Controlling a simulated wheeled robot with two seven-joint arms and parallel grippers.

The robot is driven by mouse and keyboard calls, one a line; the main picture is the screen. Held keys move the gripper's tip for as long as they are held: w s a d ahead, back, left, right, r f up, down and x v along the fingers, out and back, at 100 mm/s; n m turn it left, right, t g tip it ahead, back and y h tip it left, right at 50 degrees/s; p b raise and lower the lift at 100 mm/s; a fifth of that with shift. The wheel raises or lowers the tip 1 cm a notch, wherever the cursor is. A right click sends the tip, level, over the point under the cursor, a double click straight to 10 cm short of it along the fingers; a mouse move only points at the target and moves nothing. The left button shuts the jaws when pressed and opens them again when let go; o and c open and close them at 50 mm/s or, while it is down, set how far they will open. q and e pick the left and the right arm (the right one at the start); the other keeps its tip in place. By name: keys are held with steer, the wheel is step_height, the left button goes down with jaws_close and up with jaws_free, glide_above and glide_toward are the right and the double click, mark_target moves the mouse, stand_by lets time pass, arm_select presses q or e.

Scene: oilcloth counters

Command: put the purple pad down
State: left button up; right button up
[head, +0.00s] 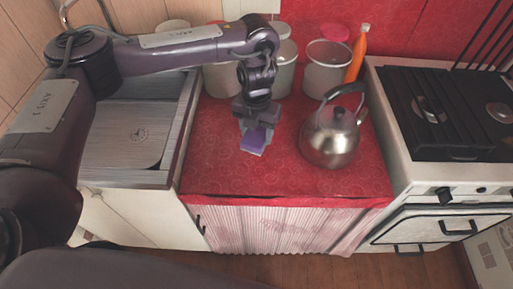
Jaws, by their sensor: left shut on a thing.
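The purple pad (253,141) is a small purple block with a pale underside. My left gripper (255,123) is shut on it and points down over the red oilcloth counter (225,172). The pad is tilted, and its lower edge is close to the cloth; I cannot tell whether it touches. My right gripper is not in view.
A steel kettle (329,138) stands to the right of the pad. White canisters (325,75) and an orange bottle (357,54) stand at the back. A stove (449,110) is on the right, a sink cover (125,137) on the left. The counter's front is clear.

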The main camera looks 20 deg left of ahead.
arm_select(q)
step_height(320, 180, down, 7)
steer(key=shift+r+b, duration=0.15)
steer(key=shift+b, duration=0.5)
steer(key=shift+f, duration=0.25)
steer(key=o, duration=1)
steer(key=shift+c, duration=0.2)
